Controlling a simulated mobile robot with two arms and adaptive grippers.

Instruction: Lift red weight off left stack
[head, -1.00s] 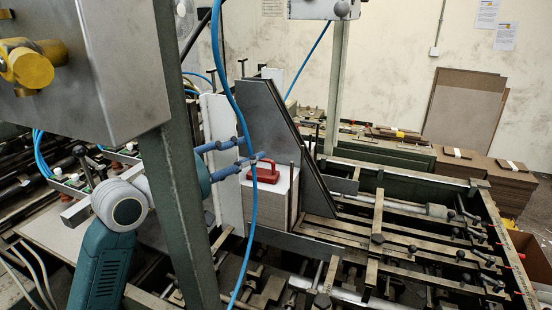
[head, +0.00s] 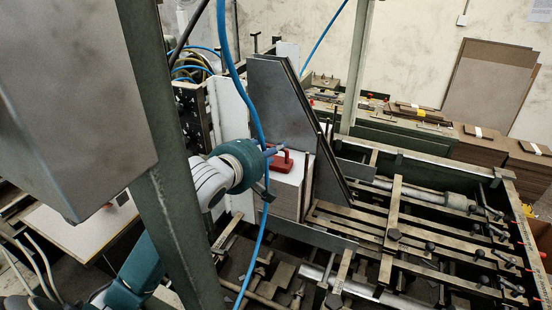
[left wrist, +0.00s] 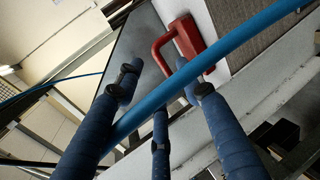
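The red weight (head: 281,164), a block with a loop handle, sits on top of the left stack (head: 288,192) of board sheets, against a grey upright plate. My left gripper (head: 269,170) is just left of the weight, its blue fingers pointing toward it and partly hidden. In the left wrist view the fingers (left wrist: 165,85) are spread apart with nothing between them that I can see held. The red weight (left wrist: 185,45) shows beyond the fingertips, its handle toward them. A blue hose crosses in front and hides part of both. My right gripper is not in view.
The blue hose (head: 238,80) hangs down past my left gripper. A green post (head: 165,190) stands in front of my left arm. The grey plate (head: 280,100) rises behind the stack. Metal rails (head: 400,225) lie to the right. Board piles (head: 480,147) stand at the back right.

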